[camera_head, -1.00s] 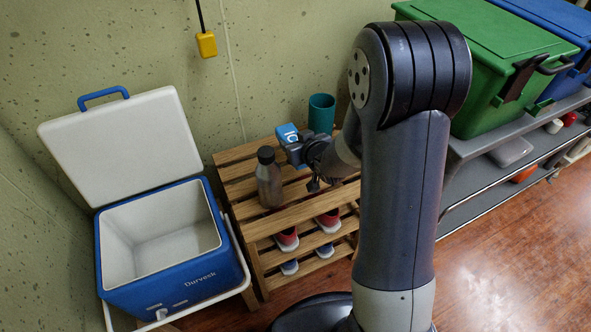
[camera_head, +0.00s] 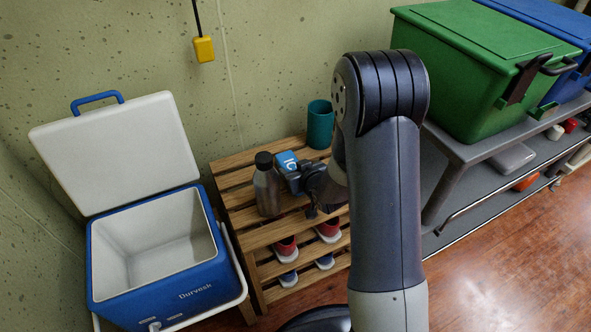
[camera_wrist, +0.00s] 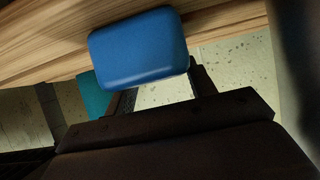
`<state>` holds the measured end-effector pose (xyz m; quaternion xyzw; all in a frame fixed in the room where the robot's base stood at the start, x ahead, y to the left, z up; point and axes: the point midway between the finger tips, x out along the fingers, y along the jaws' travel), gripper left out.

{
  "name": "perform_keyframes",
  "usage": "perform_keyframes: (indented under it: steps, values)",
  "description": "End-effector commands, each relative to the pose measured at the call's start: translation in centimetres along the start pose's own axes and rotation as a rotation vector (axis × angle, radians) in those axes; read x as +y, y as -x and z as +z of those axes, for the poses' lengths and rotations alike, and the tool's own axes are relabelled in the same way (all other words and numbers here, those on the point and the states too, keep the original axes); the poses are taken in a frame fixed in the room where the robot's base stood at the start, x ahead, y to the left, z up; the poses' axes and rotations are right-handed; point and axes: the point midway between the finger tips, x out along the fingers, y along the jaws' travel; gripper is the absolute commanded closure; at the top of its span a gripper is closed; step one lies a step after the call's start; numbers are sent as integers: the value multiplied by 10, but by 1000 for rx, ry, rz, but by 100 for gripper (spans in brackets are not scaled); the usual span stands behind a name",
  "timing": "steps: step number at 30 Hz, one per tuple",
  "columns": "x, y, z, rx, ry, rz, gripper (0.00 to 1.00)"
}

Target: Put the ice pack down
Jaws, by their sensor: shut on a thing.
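The ice pack (camera_head: 288,161) is a small blue block with white lettering, at the top of the slatted wooden rack (camera_head: 240,197) in the head view. My gripper (camera_head: 303,178) is shut on it from the right. In the wrist view the blue ice pack (camera_wrist: 138,48) fills the space at the fingertips, with the wood slats close behind it. Whether its underside touches the slats I cannot tell. My gripper's fingers (camera_wrist: 160,92) also show below the pack there.
An open, empty blue cooler (camera_head: 160,290) is at left. Shoes (camera_head: 286,249) sit on the lower shelf. A green bin (camera_head: 480,70) is at right.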

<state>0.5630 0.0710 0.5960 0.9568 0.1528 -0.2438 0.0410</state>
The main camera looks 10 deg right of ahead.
Motion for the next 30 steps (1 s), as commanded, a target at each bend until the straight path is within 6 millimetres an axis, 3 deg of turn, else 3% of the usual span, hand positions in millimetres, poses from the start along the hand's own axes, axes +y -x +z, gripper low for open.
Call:
perform_keyframes:
  steps: [8,19,30]
  values:
    - [0,0,0,-1,0,0,26]
    - [0,3,-4,-1,0,0,26]
    - [1,77,-5,0,-1,3,26]
